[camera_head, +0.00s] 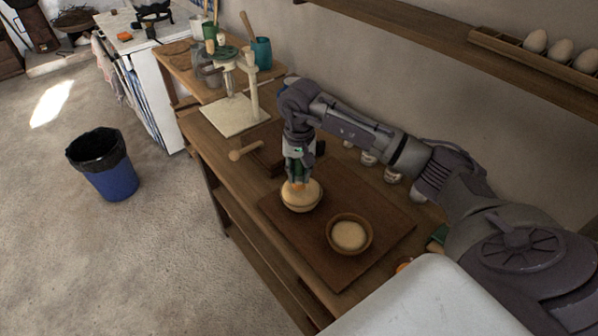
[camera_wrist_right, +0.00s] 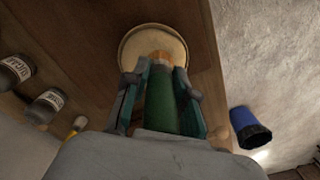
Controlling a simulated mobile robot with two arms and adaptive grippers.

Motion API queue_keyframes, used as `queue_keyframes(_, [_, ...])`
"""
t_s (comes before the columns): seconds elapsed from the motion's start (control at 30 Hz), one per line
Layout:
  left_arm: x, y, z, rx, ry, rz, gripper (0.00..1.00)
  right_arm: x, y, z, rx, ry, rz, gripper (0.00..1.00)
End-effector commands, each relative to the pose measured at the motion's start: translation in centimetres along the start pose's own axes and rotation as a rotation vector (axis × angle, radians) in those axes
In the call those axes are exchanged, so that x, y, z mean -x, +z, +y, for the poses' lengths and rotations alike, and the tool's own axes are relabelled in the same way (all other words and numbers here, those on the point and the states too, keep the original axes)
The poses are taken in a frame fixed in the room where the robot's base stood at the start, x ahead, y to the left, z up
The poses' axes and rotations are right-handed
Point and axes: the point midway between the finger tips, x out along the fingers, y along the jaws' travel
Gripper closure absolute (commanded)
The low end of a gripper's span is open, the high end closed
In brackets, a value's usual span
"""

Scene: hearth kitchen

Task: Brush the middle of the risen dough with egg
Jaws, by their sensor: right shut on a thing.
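My right gripper (camera_head: 297,172) points down over the left of two round bowls and is shut on the green handle of a brush (camera_wrist_right: 160,110). In the right wrist view the gripper (camera_wrist_right: 157,85) has a finger on each side of the handle. The brush's orange-tan end reaches the pale dough (camera_head: 313,191) near its middle; I cannot tell if it touches. The dough also shows in the right wrist view (camera_wrist_right: 138,42). A second bowl (camera_head: 332,243) with pale contents (camera_head: 349,235) stands to the right. My left gripper is not in view.
Both bowls stand on a dark board (camera_head: 391,232) on the wooden table. A wooden block with a handle (camera_head: 243,151) and a pale stand (camera_head: 230,117) lie behind. Labelled jars (camera_wrist_right: 48,103) line the wall side. A blue bin (camera_head: 113,182) stands on the floor. Eggs (camera_head: 561,51) sit on the shelf.

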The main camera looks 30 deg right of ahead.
Motion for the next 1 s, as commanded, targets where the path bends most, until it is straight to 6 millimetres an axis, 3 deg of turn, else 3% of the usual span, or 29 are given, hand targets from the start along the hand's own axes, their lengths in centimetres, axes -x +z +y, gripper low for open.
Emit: queue_keyframes(1.0, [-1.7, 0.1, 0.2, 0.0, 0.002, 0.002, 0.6, -1.7, 0.0, 0.0, 0.0, 0.0, 0.001, 1.0])
